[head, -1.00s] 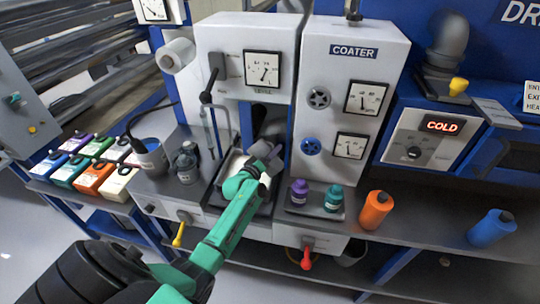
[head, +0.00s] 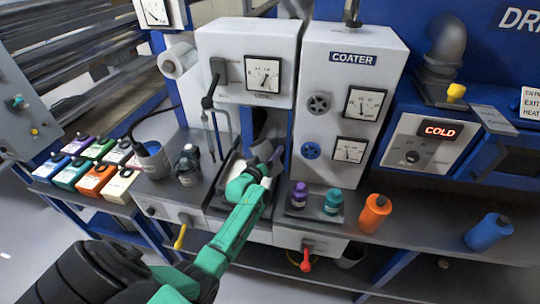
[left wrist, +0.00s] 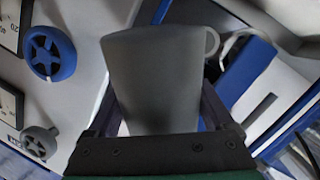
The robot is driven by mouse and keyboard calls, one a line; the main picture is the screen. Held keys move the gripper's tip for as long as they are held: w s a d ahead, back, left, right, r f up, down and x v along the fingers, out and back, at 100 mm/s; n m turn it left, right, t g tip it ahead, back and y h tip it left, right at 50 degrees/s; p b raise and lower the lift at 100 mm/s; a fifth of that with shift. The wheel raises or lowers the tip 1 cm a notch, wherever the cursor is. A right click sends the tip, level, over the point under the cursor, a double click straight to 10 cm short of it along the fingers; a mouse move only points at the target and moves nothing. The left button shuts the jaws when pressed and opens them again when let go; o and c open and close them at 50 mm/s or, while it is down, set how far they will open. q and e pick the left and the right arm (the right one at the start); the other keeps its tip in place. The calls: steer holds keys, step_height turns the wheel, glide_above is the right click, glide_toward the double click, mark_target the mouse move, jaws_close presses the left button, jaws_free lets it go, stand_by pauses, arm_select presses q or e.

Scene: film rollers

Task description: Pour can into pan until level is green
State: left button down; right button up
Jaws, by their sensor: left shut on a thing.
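My left gripper (head: 266,164) is shut on a grey can (left wrist: 155,75) and holds it over the coater's middle bay. In the left wrist view the can fills the middle between the fingers, with a small ring handle at its upper right. In the head view the can (head: 262,149) is small and partly hidden, so its exact tilt is hard to tell. The pan (head: 233,166) lies below and is partly covered by my arm. The dial gauge (head: 263,74) above the bay has a dark needle; its coloured zones are too small to read. My right gripper is out of view.
Purple (head: 299,196) and teal (head: 333,202) bottles stand on a tray right of the bay. Coater walls flank the bay closely.

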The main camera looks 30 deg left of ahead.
mark_target(269, 144)
arm_select(q)
steer(key=shift+r+m, duration=0.45)
steer(key=shift+m, duration=0.45)
steer(key=shift+r+m+t+y+p, duration=0.45)
steer(key=shift+r+m+p, duration=1)
steer(key=shift+r, duration=0.9)
steer(key=shift+r+m+t, duration=0.25)
steer(key=shift+r+m, duration=0.4)
steer(key=shift+m, duration=0.2)
